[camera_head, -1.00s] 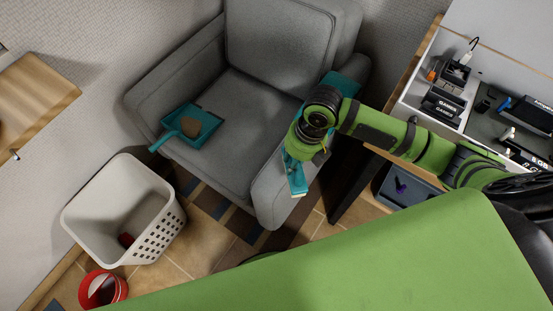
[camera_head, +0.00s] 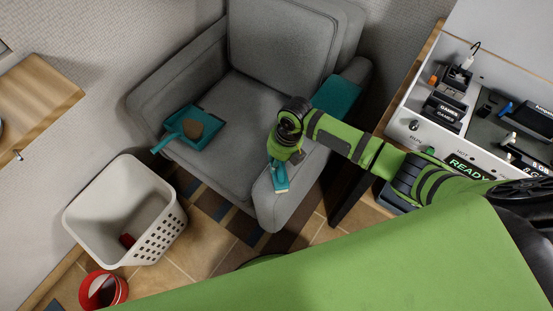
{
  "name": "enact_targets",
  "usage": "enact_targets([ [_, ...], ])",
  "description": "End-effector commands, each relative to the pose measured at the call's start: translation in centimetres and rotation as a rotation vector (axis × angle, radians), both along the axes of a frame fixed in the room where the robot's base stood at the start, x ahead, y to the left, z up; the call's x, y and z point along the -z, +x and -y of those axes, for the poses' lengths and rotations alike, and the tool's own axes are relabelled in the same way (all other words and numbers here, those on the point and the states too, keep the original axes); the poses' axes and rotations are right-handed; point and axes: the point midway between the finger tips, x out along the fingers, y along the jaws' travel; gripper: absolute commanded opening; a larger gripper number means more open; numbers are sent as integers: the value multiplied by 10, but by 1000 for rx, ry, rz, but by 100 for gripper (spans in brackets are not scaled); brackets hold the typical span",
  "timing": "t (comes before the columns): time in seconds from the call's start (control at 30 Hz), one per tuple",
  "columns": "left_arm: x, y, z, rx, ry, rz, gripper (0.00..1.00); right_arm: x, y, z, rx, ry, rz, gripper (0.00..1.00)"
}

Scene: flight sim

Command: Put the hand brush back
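The teal hand brush (camera_head: 279,179) hangs below my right gripper (camera_head: 280,162), over the front of the armchair's right armrest. My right gripper comes in from the right, points down and appears shut on the brush; its fingertips are partly hidden by the wrist. A teal dustpan (camera_head: 207,115) lies on the left of the armchair seat, its handle pointing to the front left. A brownish lump lies in the dustpan. My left gripper is not in view.
The grey armchair (camera_head: 262,106) has free seat room right of the dustpan. A teal patch (camera_head: 338,96) lies on its right armrest. A white basket (camera_head: 98,212) and a red bin (camera_head: 119,288) stand at the lower left. A desk with devices (camera_head: 440,120) is at right.

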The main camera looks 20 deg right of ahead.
Motion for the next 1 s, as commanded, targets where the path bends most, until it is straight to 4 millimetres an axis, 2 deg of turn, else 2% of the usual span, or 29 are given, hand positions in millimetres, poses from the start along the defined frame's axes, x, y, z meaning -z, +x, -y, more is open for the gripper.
enact_targets([
  [0.17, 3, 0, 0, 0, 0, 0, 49, 4, 0, 0, 0, 0, 1, 1],
  [0.2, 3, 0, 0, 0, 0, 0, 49, 3, 0, 0, 0, 0, 0, 35],
  [0.23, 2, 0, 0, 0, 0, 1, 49, 3, 0, 0, 0, 0, 0, 47],
  [0.27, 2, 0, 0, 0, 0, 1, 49, 3, 0, 0, 0, 0, 0, 50],
  [0.53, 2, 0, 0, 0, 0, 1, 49, 3, 0, 0, 1, 0, 0, 50],
  [0.67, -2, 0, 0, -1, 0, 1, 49, -3, 0, 1, 0, 0, 1, 50],
  [0.77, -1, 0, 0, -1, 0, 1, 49, -16, 1, 3, -1, 1, 2, 50],
  [1.0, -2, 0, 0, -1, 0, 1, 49, -66, 0, 14, 0, -1, 5, 50],
])
